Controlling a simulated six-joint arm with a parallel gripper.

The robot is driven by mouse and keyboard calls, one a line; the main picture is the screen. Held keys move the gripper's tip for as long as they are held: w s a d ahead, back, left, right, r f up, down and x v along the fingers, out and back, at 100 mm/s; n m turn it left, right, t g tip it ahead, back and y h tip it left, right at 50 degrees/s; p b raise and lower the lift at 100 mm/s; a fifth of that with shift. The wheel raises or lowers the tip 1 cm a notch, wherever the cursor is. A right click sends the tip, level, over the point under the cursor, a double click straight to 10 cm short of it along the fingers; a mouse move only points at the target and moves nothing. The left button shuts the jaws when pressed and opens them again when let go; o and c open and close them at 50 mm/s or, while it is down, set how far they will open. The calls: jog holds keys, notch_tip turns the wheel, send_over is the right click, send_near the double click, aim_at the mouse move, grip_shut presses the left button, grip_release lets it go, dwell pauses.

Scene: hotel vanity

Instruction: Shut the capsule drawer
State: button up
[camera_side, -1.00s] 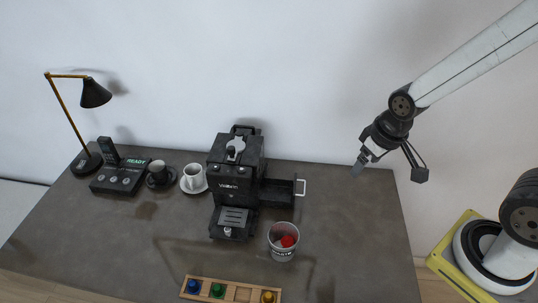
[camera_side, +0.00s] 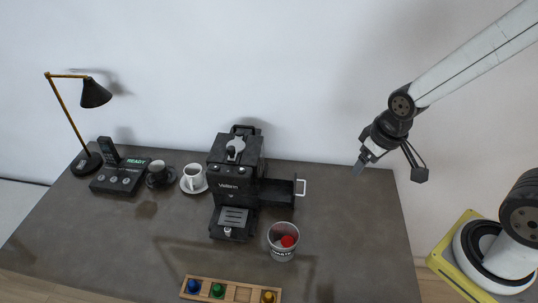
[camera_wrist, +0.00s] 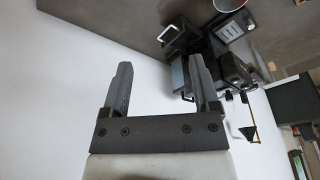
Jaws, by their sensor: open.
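The black coffee machine (camera_side: 236,172) stands mid-table against the wall side. Its capsule drawer (camera_side: 277,192) sticks out open from the right side, with a pale metal handle (camera_side: 300,187) at its end. In the wrist view, the machine (camera_wrist: 232,68) is at the upper right, and the drawer handle (camera_wrist: 170,33) shows beyond the fingers. My gripper (camera_side: 358,168) hangs in the air to the right of the drawer, apart from it. In the wrist view my gripper (camera_wrist: 158,84) has its two fingers spread with nothing between them. The drawer's inside is hard to make out.
A bin (camera_side: 282,243) with something red inside stands in front of the drawer. A wooden capsule rack (camera_side: 230,291) lies at the front edge. Cups (camera_side: 193,178), a phone (camera_side: 117,178) and a lamp (camera_side: 94,93) are at left. The table right of the drawer is clear.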

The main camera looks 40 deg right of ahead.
jog(key=shift+w+d+f, duration=0.1)
jog(key=shift+w+f, duration=0.05)
jog(key=c, duration=0.7)
jog(key=w+d+f+m, duration=0.1)
jog(key=f, duration=0.1)
jog(key=w+d+f+m+t, duration=0.1)
jog(key=f, duration=0.1)
jog(key=w+d+f+m, duration=0.1)
jog(key=w+f, duration=0.1)
jog(key=shift+w+d+m+t, duration=0.1)
jog(key=shift+m+t, duration=0.2)
jog(key=shift+t, duration=0.1)
grip_shut()
notch_tip(320, 180, down, 8)
jog(key=w+d+m+t, duration=0.1)
jog(key=w+m+t, duration=0.1)
jog(key=m, duration=0.2)
jog(key=shift+w+d+r+y, duration=0.15)
jog(key=shift+d+r+y, duration=0.1)
jog(key=shift+y, duration=0.15)
